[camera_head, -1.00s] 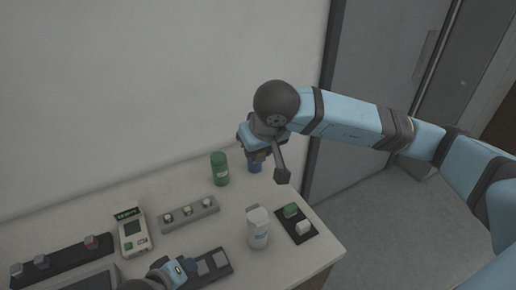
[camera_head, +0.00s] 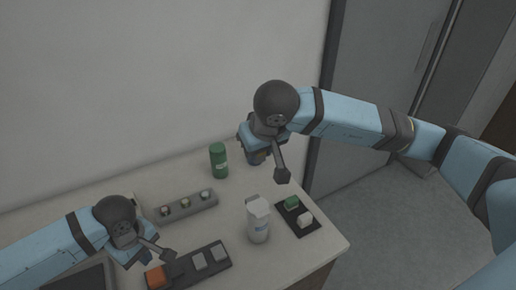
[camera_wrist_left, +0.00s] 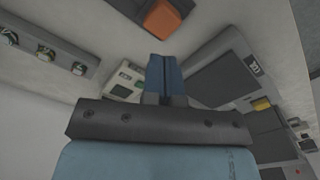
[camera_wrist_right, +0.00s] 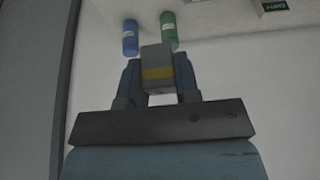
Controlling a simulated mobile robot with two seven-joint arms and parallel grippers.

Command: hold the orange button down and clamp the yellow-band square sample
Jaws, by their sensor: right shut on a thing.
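The orange button (camera_head: 155,277) sits at the left end of a dark base (camera_head: 229,260) with two grey pads near the front edge. It also shows at the top of the left wrist view (camera_wrist_left: 162,18). My left gripper (camera_head: 128,256) is above the table, behind and left of the button and apart from it. In the left wrist view its fingers (camera_wrist_left: 167,62) are together with nothing between them. My right gripper (camera_wrist_right: 157,66) is shut on the square sample (camera_wrist_right: 157,56), a grey block with a yellow band, held above the table's far right part.
A green bottle (camera_head: 219,162) and a white bottle (camera_head: 257,222) stand on the table. A blue bottle (camera_wrist_right: 130,40) shows in the right wrist view. A grey strip (camera_head: 205,202) with several knobs lies behind the dark base.

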